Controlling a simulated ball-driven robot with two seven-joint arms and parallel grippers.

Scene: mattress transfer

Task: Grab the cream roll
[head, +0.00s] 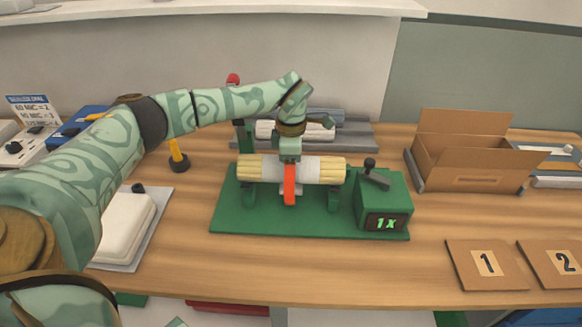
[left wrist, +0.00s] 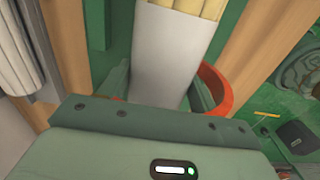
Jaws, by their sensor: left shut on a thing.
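The cream roll (head: 325,169) lies level across the green stand (head: 235,212), with a white band around its middle. My left gripper (head: 290,180) comes down from above and is shut on the roll at this band. An orange part shows in front of the band, below the gripper. In the left wrist view, the white band (left wrist: 175,55) runs between the fingers, and the roll's cream ridged end (left wrist: 200,8) shows at the top. The fingertips are mostly hidden there. My right gripper is in neither view.
An open cardboard box (head: 470,160) stands at the back right. A white pad (head: 122,228) is at left.

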